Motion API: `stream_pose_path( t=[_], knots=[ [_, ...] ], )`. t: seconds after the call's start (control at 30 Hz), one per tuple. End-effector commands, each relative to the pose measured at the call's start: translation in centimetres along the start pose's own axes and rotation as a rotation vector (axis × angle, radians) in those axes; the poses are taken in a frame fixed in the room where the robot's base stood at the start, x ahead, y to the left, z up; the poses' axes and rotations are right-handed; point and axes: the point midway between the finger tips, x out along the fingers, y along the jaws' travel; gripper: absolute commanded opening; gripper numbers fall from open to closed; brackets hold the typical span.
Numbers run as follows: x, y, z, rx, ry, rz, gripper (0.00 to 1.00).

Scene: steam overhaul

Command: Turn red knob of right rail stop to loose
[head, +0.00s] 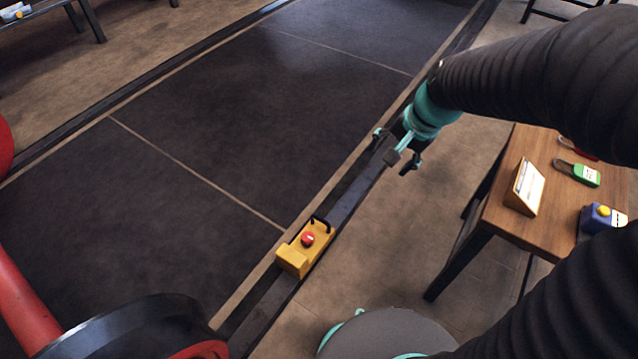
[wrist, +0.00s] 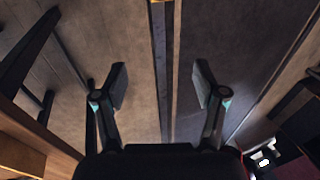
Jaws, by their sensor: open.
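The rail stop is a yellow block (head: 292,261) clamped on the dark rail (head: 352,190) in the lower middle of the head view. Its round red knob (head: 308,239) sits on top, with a black handle at the block's far end. My gripper (head: 396,150) is above the rail, farther along it and up to the right of the stop, clear of the knob. Its fingers are spread and empty. In the wrist view my gripper (wrist: 162,82) straddles the rail in the picture. Only a thin yellowish sliver shows at that view's top edge; the knob is not visible there.
A wooden table (head: 500,222) on the right holds a sign card (head: 526,188), a green tag-like item (head: 578,173) and a blue box with a yellow button (head: 602,217). Red wheel parts (head: 22,300) stand at lower left. The dark floor panels left of the rail are clear.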

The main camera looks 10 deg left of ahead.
Motion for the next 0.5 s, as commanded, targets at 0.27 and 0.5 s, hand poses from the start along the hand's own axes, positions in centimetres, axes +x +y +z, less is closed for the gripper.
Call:
stream_pose_path(
  t=[0.27, 0.5],
  knots=[
    [10.4, -3.5, -1.9, 0.229, -0.131, 0.010, 0.71],
    [20.5, -5.1, -1.8, 0.438, -0.219, 0.052, 0.71]
  ],
)
